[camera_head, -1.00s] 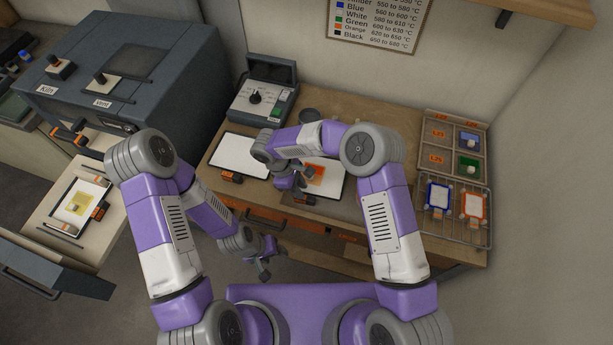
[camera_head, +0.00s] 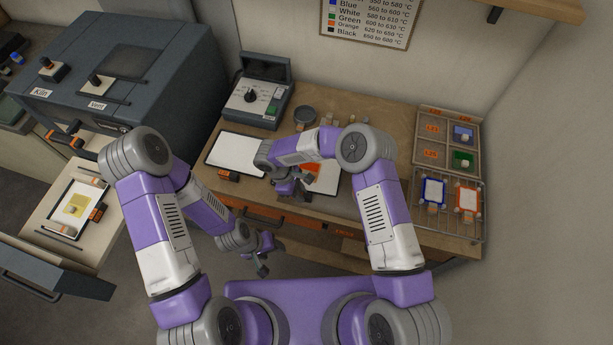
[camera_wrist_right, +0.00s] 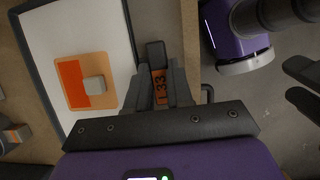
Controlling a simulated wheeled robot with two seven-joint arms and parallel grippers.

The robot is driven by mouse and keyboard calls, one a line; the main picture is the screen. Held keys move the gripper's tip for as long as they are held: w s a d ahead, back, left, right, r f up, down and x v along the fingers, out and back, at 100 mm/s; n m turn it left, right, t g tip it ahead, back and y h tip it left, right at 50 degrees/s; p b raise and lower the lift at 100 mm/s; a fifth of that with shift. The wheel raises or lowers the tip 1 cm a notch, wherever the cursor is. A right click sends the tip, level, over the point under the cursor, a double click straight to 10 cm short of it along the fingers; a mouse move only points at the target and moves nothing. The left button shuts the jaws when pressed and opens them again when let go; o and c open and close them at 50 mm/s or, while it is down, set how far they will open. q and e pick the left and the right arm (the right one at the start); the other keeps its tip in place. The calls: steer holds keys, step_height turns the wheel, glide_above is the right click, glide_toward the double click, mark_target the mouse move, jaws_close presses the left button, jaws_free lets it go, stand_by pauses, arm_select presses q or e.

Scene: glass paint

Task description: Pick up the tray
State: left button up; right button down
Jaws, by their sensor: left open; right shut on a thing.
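The white, dark-rimmed tray (camera_head: 328,182) lies on the workbench, partly hidden by my right arm. It also shows in the right wrist view (camera_wrist_right: 75,30), with an orange tile (camera_wrist_right: 72,84) bearing a small grey block on it. My right gripper (camera_head: 302,190) is at the tray's front edge. In the right wrist view the right gripper (camera_wrist_right: 157,90) is shut on the tray's handle, with an orange label between the fingers. My left gripper (camera_head: 263,258) hangs open and empty in front of the bench, below the right one.
A second white tray (camera_head: 233,150) lies to the left on the bench. A control box (camera_head: 252,102) stands behind it. A rack (camera_head: 449,207) with framed tiles is at the right. The kiln (camera_head: 125,75) and its open drawer with a loaded tray (camera_head: 75,215) are at left.

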steer(key=shift+w+r, duration=0.1)
arm_select(q)
steer(key=shift+r+p, duration=0.6)
arm_select(e)
step_height(320, 180, up, 21)
stand_by(0.4)
arm_select(q)
steer(key=shift+c, duration=0.5)
